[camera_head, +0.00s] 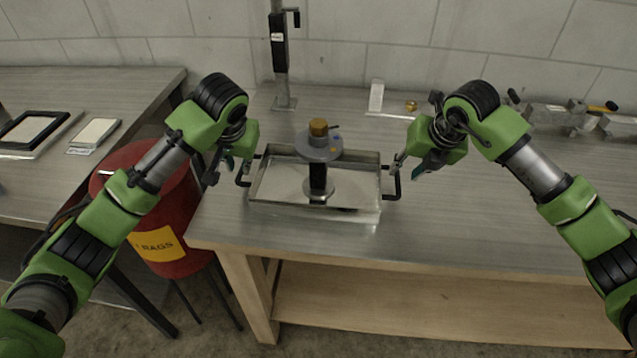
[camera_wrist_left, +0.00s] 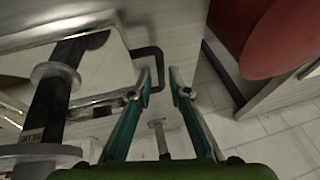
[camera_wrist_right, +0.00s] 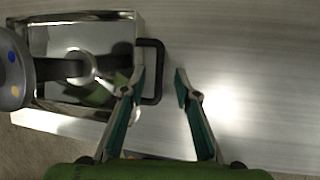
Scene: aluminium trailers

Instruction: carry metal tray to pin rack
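The shiny metal tray (camera_head: 355,212) lies flat on the steel bench, with a black handle at each end. A black post with a grey disc and brass top (camera_head: 319,148) stands in it. My left gripper (camera_head: 230,170) is open by the left handle (camera_head: 241,171); in the left wrist view one finger overlaps that handle (camera_wrist_left: 157,56). My right gripper (camera_head: 405,168) is open by the right handle (camera_head: 398,183); in the right wrist view this handle (camera_wrist_right: 159,72) shows partly between the fingertips. Contact cannot be told. I cannot identify a pin rack.
A red bin labelled RAGS (camera_head: 180,215) stands left of the bench, in front of a side table (camera_head: 130,85) with framed plates. A dark column (camera_head: 280,50) rises behind the tray. Clamps (camera_head: 575,115) lie at the back right. The bench's right part (camera_head: 480,220) is clear.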

